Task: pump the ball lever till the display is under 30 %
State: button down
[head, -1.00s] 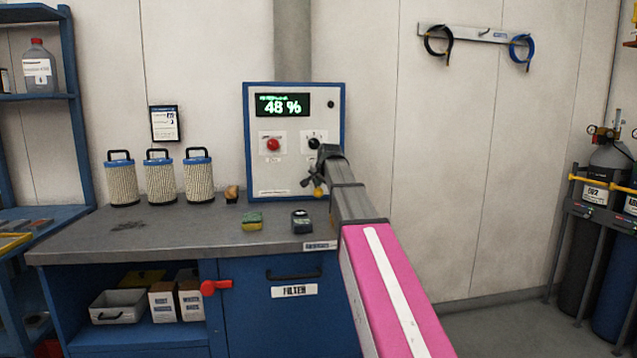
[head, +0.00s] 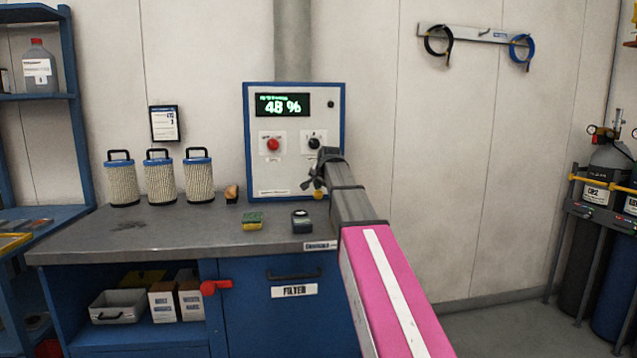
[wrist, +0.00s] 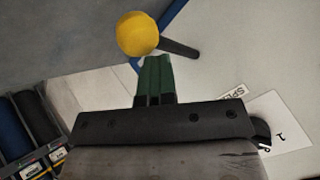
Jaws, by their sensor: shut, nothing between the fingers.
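The control panel (head: 252,165) stands on the bench against the wall, and its display (head: 282,104) reads 48 % in green. The ball lever's yellow ball (wrist: 138,34) shows in the wrist view on a dark rod that runs to the panel. In the head view the ball (head: 318,194) is small, low at the panel's right side, partly hidden by my arm. My gripper (wrist: 154,60) has its green fingers closed and empty. The fingertips are right by the ball, just below it in the wrist view; I cannot tell whether they touch.
The panel also has a red button (head: 273,144) and a black knob (head: 314,143). A green-yellow sponge (head: 252,221) and a dark small device (head: 301,221) lie on the bench (head: 170,235) in front. Several filters stand at left; gas bottles (head: 610,160) at right.

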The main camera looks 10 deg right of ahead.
dwell(0.7)
jog(key=shift+r, duration=2.65)
notch_tip(320, 180, up, 5)
